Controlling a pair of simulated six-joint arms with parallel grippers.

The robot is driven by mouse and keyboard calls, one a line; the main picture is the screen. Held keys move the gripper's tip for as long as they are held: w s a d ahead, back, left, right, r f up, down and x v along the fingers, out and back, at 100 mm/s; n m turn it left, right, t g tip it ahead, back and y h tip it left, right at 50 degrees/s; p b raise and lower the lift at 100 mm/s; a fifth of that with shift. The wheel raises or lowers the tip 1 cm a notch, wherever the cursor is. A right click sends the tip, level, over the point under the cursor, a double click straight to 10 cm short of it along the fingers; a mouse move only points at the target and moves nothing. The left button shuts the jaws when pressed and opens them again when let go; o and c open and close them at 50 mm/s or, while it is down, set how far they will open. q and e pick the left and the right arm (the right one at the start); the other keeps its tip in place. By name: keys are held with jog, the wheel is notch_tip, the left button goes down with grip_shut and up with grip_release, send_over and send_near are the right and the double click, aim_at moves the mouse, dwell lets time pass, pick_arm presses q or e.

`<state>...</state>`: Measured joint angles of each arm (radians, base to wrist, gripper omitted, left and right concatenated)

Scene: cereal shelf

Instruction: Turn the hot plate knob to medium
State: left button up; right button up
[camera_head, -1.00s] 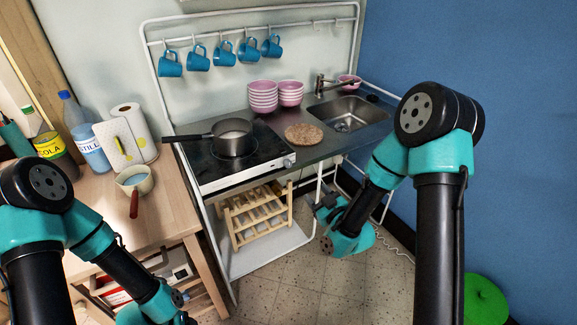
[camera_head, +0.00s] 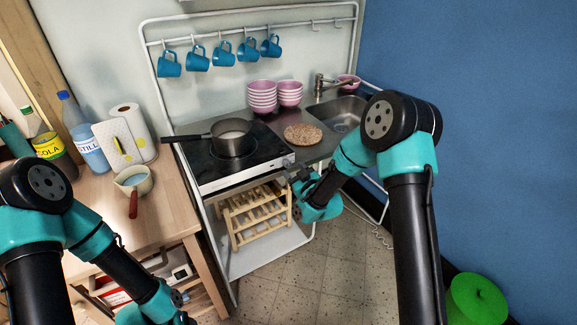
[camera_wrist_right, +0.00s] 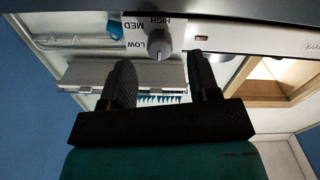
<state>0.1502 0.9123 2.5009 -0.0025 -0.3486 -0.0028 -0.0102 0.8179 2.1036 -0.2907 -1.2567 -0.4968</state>
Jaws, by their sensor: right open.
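The hot plate (camera_head: 205,172) is a black-topped unit with a silver front on the counter. Its grey knob (camera_wrist_right: 160,43) shows in the right wrist view, beside a white label (camera_wrist_right: 140,32) reading LOW, MED and HIGH, seen upside down. I cannot tell exactly which mark the knob points at. My right gripper (camera_wrist_right: 163,75) is open, with one finger to each side below the knob in that view, apart from it. In the head view my right gripper (camera_head: 300,178) is near the front right corner of the hot plate. My left gripper is outside the frame.
A dark saucepan (camera_head: 232,138) stands on the hot plate, its handle pointing left. A round board (camera_head: 303,134) and pink bowls (camera_head: 263,97) sit on the counter right of and behind it. A wooden rack (camera_head: 255,215) stands below. Blue mugs hang above.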

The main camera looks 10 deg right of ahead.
aim_at(289, 165)
jog(key=shift+x, duration=2.2)
jog(key=c, duration=0.9)
